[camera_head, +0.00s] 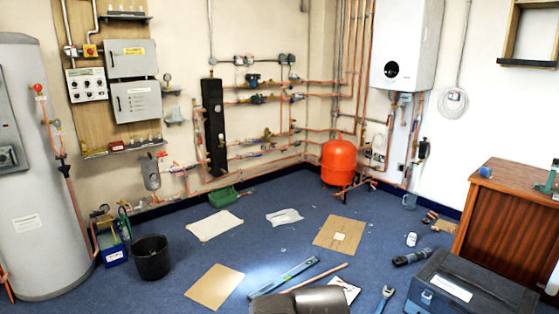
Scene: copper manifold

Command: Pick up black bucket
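A dark rounded part at the bottom centre looks like part of my own body. My gripper is not in view.
A blue box of tools (113,247) is close behind the bucket, left of it. The tall grey tank (40,170) stands further left. Cardboard sheets (214,287), a spirit level (284,278) and a black toolbox (470,286) lie to the right. Carpet in front of the bucket is clear.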

